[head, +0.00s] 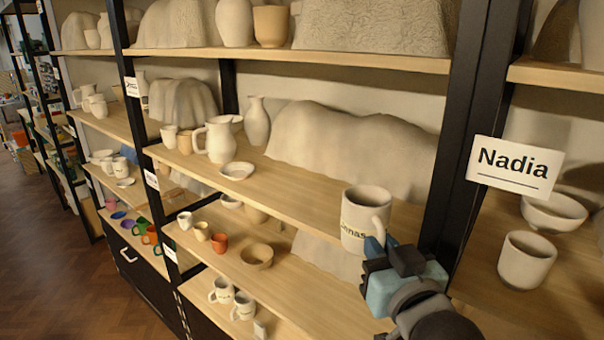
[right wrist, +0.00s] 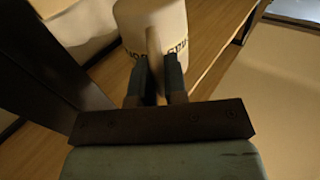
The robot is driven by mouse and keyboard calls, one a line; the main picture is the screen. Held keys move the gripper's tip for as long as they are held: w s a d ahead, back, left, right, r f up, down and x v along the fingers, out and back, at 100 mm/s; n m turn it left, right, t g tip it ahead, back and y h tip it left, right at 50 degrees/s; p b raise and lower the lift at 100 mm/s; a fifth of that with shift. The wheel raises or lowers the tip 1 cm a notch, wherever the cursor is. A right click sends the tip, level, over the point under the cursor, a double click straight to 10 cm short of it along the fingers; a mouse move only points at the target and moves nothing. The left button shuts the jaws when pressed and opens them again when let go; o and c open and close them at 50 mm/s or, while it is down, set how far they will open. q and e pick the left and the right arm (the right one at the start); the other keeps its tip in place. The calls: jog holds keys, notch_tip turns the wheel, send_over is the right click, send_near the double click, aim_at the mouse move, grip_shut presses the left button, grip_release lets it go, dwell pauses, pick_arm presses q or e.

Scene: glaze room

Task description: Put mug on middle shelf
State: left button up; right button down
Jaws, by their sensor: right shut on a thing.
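A cream mug (head: 362,212) with dark lettering, which seems to read "Jonas", is upright at the right end of the middle shelf board (head: 310,198). My right gripper (head: 377,244) is shut on its handle from the front right. In the right wrist view the two fingers (right wrist: 155,82) close on the handle, with the mug (right wrist: 138,22) just beyond. The mug overlaps the board in the head view; I cannot tell whether its base touches it. My left gripper is not in view.
A black post with a "Nadia" label (head: 514,168) stands right of the mug. A pitcher (head: 220,140), a small dish (head: 237,171) and a large draped form (head: 350,145) share the board. Bare board lies left of the mug. Small mugs and a bowl (head: 257,256) stand below.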

jog(key=p+x, duration=0.2)
jog(key=x, duration=1.1)
jog(key=shift+w+a, duration=0.15)
jog(key=shift+w, duration=0.15)
jog(key=x, duration=0.2)
jog(key=f+p+x, duration=0.1)
jog(key=x, duration=0.1)
jog(key=shift+a+f, duration=0.1)
jog(key=shift+f, duration=0.2)
jog(key=shift+s, duration=0.1)
jog(key=shift+f, duration=0.1)
jog(key=c, duration=1.5)
grip_release()
jog(key=shift+f, duration=0.1)
jog(key=o, duration=0.4)
jog(key=shift+c, duration=0.2)
